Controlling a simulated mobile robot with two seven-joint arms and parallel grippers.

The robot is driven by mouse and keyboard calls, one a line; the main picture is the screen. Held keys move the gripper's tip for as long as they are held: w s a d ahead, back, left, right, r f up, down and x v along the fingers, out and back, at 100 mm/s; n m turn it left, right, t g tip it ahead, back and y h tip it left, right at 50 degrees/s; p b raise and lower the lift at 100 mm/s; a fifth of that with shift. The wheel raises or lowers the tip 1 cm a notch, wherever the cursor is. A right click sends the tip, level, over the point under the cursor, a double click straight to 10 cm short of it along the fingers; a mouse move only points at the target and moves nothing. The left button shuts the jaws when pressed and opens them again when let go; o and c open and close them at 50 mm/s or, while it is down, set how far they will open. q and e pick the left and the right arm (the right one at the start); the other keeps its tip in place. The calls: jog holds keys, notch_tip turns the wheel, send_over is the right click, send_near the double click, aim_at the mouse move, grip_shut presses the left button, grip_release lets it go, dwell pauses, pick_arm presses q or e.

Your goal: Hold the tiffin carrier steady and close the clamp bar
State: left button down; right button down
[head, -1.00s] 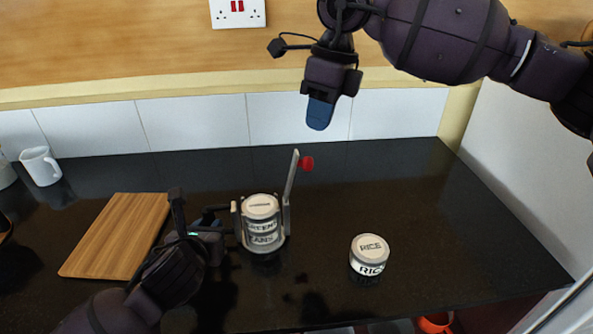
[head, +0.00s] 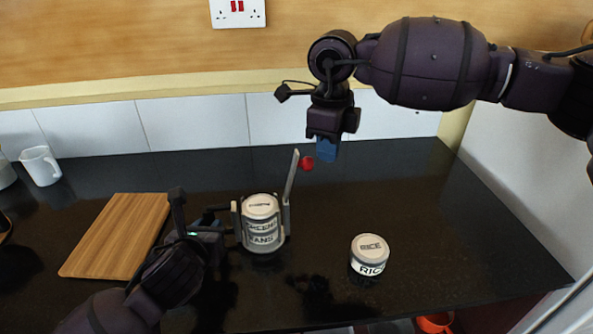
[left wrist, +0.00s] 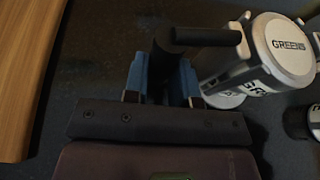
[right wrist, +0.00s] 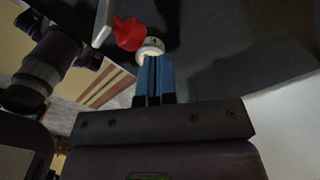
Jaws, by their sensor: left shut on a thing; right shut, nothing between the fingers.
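The tiffin carrier (head: 262,222) stands upright on the dark counter, its stacked tins labelled and the top lid reading GREENS in the left wrist view (left wrist: 285,45). Its clamp bar (head: 291,177) is raised, tilted up to the right, with a red knob (head: 306,162) at its end; the knob also shows in the right wrist view (right wrist: 129,33). My left gripper (head: 216,226) is shut on the carrier's dark side handle (left wrist: 200,37), left of the tins. My right gripper (head: 327,150) is shut and empty, above and just right of the red knob, apart from it in the head view.
A tin labelled RICE (head: 369,254) stands on the counter (head: 440,220) to the right of the carrier. A wooden board (head: 115,235) lies to the left, and a white mug (head: 40,166) stands at the far left. The tiled wall (head: 200,124) is behind.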

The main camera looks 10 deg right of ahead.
aim_at(293, 161)
jog(key=shift+f, duration=1.55)
jog(key=shift+a, duration=0.15)
dwell(0.8)
jog(key=shift+s+a, duration=0.2)
jog(key=shift+a, duration=3.9)
jog(key=shift+d, duration=0.15)
jog(key=shift+d, duration=0.9)
jog(key=shift+r, duration=4)
